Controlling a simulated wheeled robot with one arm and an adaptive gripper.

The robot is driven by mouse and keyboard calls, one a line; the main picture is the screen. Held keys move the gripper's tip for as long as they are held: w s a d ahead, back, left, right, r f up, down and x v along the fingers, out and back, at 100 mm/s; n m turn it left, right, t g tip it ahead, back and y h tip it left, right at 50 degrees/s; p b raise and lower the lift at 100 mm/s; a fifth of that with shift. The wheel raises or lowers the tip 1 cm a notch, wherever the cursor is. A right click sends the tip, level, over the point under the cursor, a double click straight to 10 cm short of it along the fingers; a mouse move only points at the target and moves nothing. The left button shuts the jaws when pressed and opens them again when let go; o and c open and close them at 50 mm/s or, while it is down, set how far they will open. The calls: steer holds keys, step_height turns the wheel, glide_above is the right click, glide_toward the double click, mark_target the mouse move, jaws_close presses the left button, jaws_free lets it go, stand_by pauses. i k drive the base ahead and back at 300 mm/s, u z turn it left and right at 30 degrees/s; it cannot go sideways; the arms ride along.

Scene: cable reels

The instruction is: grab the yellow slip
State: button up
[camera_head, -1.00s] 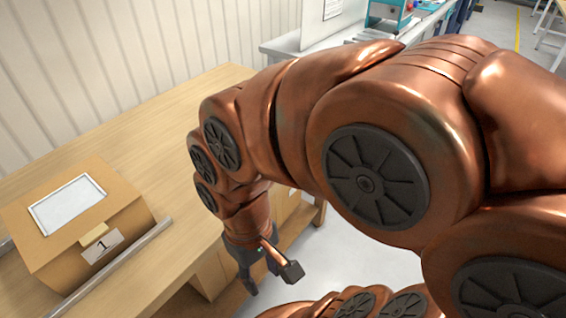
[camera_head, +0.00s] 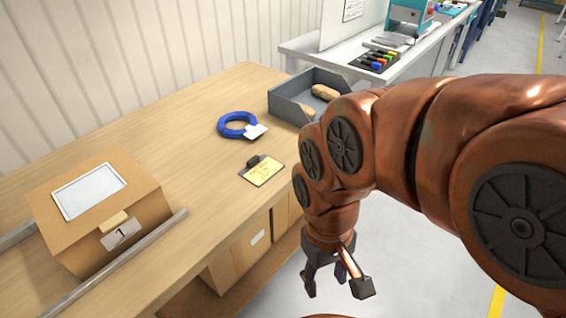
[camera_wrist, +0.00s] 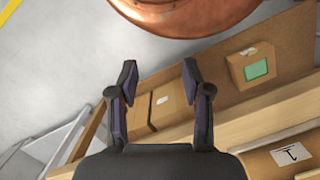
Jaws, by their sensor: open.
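The yellow slip (camera_head: 262,172) lies on the wooden table near its front edge, with dark handwriting on it. A small dark clip or block (camera_head: 254,160) sits at its upper left edge. My gripper (camera_head: 336,290) is open and empty, beyond the table's front edge, to the right of the slip and lower in the picture. In the wrist view my gripper (camera_wrist: 160,85) shows its two dark fingers apart with nothing between them. The slip is not in the wrist view.
A blue cable coil (camera_head: 234,126) with a white tag lies behind the slip. A grey bin (camera_head: 290,108) holds brown items. A cardboard box (camera_head: 75,232) marked 1 stands at left beside a metal rail (camera_head: 120,262). Boxes (camera_head: 235,262) sit under the table.

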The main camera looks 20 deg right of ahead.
mark_target(258, 171)
steer(key=z, duration=2.55)
steer(key=k, duration=0.95)
steer(key=u, duration=2.4)
steer(key=i, duration=0.5)
